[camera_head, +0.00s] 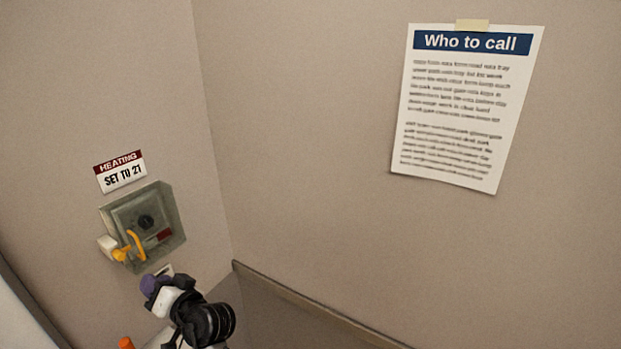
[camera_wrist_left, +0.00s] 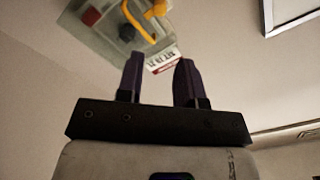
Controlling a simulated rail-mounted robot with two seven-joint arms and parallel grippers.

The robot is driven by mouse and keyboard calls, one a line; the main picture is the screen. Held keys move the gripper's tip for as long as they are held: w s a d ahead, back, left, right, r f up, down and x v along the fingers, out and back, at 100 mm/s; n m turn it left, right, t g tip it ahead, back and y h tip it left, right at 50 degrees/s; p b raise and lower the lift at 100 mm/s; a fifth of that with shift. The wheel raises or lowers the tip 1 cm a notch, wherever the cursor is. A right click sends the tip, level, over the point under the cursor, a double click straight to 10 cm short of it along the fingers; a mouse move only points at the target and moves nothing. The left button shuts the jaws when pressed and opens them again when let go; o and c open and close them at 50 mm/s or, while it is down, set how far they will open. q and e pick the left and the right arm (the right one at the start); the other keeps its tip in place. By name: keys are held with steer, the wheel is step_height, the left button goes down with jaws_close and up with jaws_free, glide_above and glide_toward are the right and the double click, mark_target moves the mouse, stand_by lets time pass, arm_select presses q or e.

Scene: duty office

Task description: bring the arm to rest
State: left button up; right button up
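My left gripper (camera_head: 150,284) is at the lower left of the head view, below the grey wall box (camera_head: 174,216) and apart from it as far as I can tell. In the left wrist view the two purple fingers of the gripper (camera_wrist_left: 159,62) stand apart with nothing between them. The box carries a dark round dial (camera_head: 146,221), a dark red patch and a bent orange-yellow lever (camera_head: 137,244). The lever shows above the fingers in the wrist view (camera_wrist_left: 134,17). My right gripper is not in view.
A "HEATING SET TO 21" sign (camera_head: 121,173) is on the wall above the box. A "Who to call" sheet (camera_head: 464,110) is taped to the adjoining wall. A ledge or rail edge (camera_head: 310,303) runs along the bottom of that wall. The wall between is bare.

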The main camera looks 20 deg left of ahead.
arm_select(q)
steer(key=d+f+m+t+h+p, duration=0.15)
steer(key=d+t+h, duration=0.25)
steer(key=d+h, duration=0.4)
steer(key=d+f+m+t+h+p, duration=0.1)
steer(key=d+f+m+t+h, duration=0.4)
steer(key=d, duration=0.6)
steer(key=s+d+f+m+g+h+p, duration=0.25)
steer(key=s+d+h, duration=0.25)
steer(key=s+d, duration=0.3)
steer(key=s+f+g+p, duration=0.2)
steer(key=s+f, duration=0.2)
steer(key=s, duration=0.4)
steer(key=s+f+g+p, duration=0.2)
steer(key=s+f+g, duration=0.1)
steer(key=s, duration=0.5)
steer(key=shift+a+f, duration=0.15)
steer(key=shift+f, duration=0.45)
